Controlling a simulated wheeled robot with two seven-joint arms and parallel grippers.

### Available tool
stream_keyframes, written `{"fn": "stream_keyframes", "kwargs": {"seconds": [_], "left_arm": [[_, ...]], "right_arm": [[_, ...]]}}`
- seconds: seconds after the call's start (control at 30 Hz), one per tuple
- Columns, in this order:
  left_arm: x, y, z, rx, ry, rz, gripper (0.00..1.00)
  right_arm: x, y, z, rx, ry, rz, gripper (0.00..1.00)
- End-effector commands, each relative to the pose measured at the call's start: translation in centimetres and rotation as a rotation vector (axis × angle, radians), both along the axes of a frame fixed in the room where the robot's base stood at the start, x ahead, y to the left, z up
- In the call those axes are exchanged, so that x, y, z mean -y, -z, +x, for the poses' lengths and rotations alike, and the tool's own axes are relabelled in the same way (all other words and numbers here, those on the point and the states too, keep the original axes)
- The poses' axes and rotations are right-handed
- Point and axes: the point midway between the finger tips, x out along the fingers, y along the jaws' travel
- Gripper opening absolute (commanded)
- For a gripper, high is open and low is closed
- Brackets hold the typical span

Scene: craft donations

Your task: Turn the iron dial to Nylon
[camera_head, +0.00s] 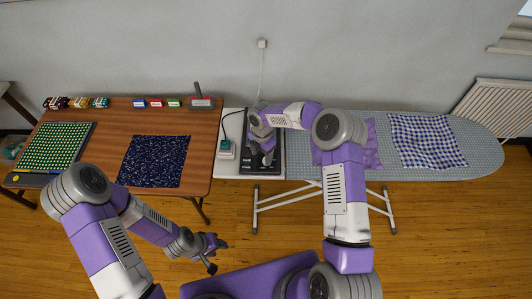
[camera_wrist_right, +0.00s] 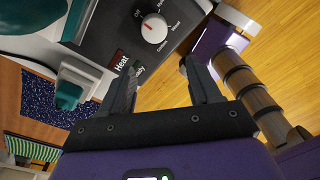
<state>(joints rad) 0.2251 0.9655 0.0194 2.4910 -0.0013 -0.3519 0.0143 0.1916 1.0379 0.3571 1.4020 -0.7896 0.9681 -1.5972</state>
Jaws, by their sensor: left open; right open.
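The dial (camera_wrist_right: 154,27) is a round white knob with a red mark, on a dark panel printed "Heat" and "Ready". The red mark is on its upper-left side in the right wrist view; the small printing around the dial is too blurred to read surely. The dark unit (camera_head: 262,165) bearing it stands at the left end of the ironing board, partly hidden by my right arm. My right gripper (camera_wrist_right: 160,68) is open and empty, its fingertips close to the panel, below the dial in that view. My left gripper (camera_head: 212,254) is open and empty, low and away from the tables.
A white and teal object (camera_head: 225,149) stands left of the unit. The ironing board (camera_head: 485,150) holds a purple cloth (camera_head: 372,150) and a blue checked cloth (camera_head: 426,141).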

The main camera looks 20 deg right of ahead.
Motion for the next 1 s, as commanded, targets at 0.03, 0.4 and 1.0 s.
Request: {"fn": "stream_keyframes", "kwargs": {"seconds": [0.03, 0.4, 1.0], "left_arm": [[0.0, 0.1, 0.0, 0.001, 0.000, 0.000, 0.43], [0.0, -0.5, 0.1, 0.002, -0.001, 0.000, 0.43], [0.0, -1.0, 0.1, 0.002, 0.000, 0.000, 0.43]], "right_arm": [[0.6, -0.7, 0.8, 0.009, -0.046, -0.024, 0.62], [1.8, 1.8, 1.4, 0.005, -0.126, -0.063, 0.62], [2.0, 5.8, 1.3, 0.010, -0.122, -0.062, 0.62]]}}
